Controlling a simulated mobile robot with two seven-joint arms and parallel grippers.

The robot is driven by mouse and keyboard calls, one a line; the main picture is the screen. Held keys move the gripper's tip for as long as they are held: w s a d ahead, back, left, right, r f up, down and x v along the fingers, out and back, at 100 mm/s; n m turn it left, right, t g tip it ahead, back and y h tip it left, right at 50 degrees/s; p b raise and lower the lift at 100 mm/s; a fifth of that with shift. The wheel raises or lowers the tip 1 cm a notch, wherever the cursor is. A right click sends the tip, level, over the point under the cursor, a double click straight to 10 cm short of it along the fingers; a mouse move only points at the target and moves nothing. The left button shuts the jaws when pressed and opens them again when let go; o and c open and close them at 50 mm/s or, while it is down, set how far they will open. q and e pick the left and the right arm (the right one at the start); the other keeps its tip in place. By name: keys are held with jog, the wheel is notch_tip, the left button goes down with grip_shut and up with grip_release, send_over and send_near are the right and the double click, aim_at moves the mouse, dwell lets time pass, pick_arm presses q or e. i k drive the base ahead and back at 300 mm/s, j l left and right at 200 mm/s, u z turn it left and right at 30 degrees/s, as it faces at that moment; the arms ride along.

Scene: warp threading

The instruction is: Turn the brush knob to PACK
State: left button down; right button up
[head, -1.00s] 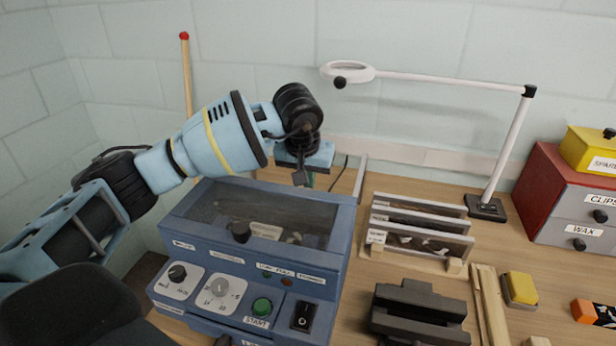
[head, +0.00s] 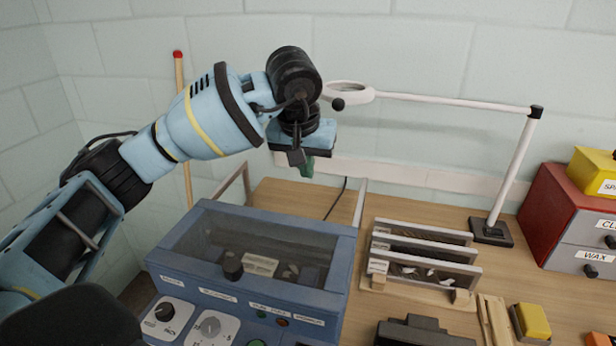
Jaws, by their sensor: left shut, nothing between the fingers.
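A blue machine box (head: 180,240) with a clear lid stands on the table. On the left of its sloping front panel, a black knob (head: 165,311) sits on a white plate; I take it to be the brush knob. The lettering around it is too small to read surely, and I cannot tell its setting. A grey dial (head: 210,326) is on the plate to its right. My left gripper (head: 304,164) is shut and empty, in the air above and behind the box's back right part, well away from the knob. My right gripper is not in view.
A magnifier lamp (head: 349,92) on a white arm reaches close to my left wrist. A rack of framed panels (head: 422,262) stands right of the box. A red drawer unit (head: 555,210) is at far right. A red-tipped pole (head: 181,110) leans at the back left.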

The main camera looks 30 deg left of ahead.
aim_at(164, 312)
jog(key=k, duration=1)
